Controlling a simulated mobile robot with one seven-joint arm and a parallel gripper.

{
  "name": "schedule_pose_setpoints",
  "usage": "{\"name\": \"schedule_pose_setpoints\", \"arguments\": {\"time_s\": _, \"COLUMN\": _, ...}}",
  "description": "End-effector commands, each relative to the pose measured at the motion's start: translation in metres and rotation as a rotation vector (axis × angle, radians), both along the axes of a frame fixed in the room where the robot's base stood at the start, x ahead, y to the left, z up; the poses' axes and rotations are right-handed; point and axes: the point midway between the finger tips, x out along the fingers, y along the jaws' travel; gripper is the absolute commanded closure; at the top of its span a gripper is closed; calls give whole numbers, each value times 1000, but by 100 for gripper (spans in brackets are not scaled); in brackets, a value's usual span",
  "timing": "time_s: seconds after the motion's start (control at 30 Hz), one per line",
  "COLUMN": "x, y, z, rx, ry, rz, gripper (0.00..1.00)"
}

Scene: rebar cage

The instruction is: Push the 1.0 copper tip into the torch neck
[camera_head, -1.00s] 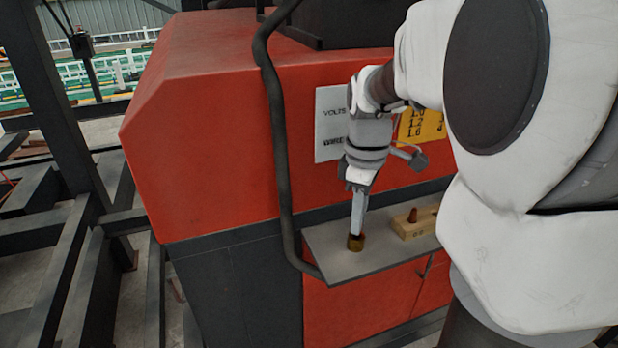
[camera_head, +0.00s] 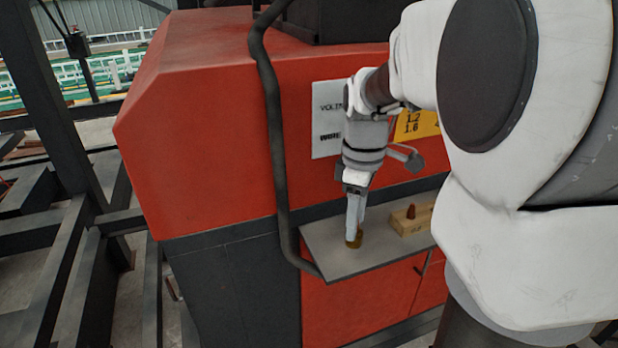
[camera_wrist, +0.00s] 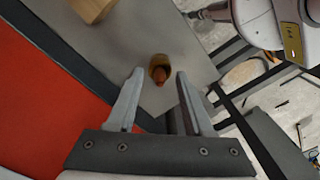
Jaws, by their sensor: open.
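A small brass-coloured cup (camera_head: 354,243) stands on the grey shelf of the red machine, and it shows in the wrist view (camera_wrist: 156,62). A reddish copper-coloured piece (camera_wrist: 160,75) shows at its mouth; how deep it sits is unclear. I cannot tell for sure that these are the torch neck and the 1.0 tip. My gripper (camera_head: 354,236) points down at the cup with its fingers open. In the wrist view its two fingertips (camera_wrist: 160,75) stand on either side of the cup, with gaps, holding nothing.
A wooden block (camera_head: 408,222) with a copper-coloured tip (camera_head: 411,211) on it stands right of the cup; its label is unreadable. The shelf (camera_head: 335,264) is bare around the cup. A dark bent pipe (camera_head: 276,150) rises at the shelf's left end, before the red machine (camera_head: 210,130).

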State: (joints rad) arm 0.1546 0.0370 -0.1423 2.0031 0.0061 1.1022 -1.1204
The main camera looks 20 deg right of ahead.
Motion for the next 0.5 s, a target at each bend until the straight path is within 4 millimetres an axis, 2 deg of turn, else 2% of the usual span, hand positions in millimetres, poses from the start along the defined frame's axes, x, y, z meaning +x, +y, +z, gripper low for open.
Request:
{"name": "schedule_pose_setpoints", "arguments": {"time_s": 0.17, "x": 1, "y": 0, "z": 14, "rx": -1, "ry": -4, "rz": 0, "gripper": 48}}
{"name": "schedule_pose_setpoints", "arguments": {"time_s": 0.27, "x": 1, "y": 0, "z": 33, "rx": -2, "ry": -6, "rz": 1, "gripper": 48}}
{"name": "schedule_pose_setpoints", "arguments": {"time_s": 0.5, "x": 1, "y": 0, "z": 93, "rx": -2, "ry": -6, "rz": 1, "gripper": 48}}
